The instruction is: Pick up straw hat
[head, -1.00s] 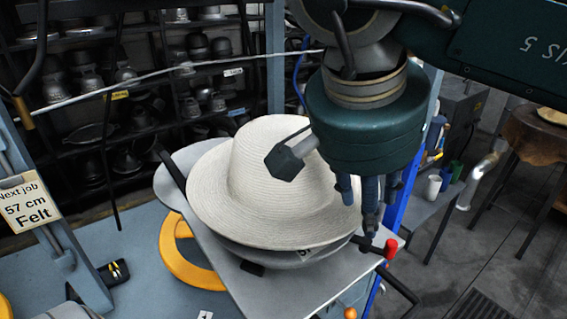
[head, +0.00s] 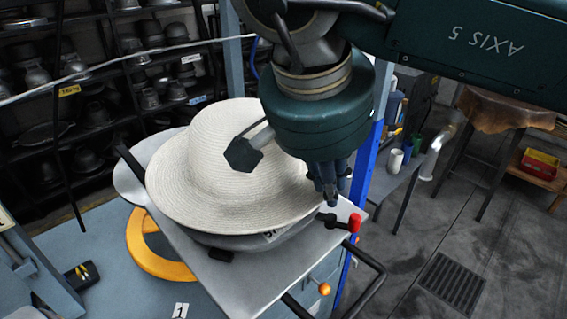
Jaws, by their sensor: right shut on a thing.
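The straw hat (head: 222,138) is pale and woven, with a round crown and a wide brim. It sits crown up over a grey metal form (head: 235,242) on the press's grey plate. My right gripper (head: 328,190) is at the right edge of the brim, fingers pointing down, shut on the brim. The wrist hides part of the hat's right side, so the exact contact is partly hidden. My left gripper is out of view.
A red knob (head: 354,222) and a black handle (head: 375,275) stand close right of the hat. A yellow ring (head: 160,262) lies below left. Shelves of metal hat blocks (head: 85,157) fill the back left. Open floor lies at right.

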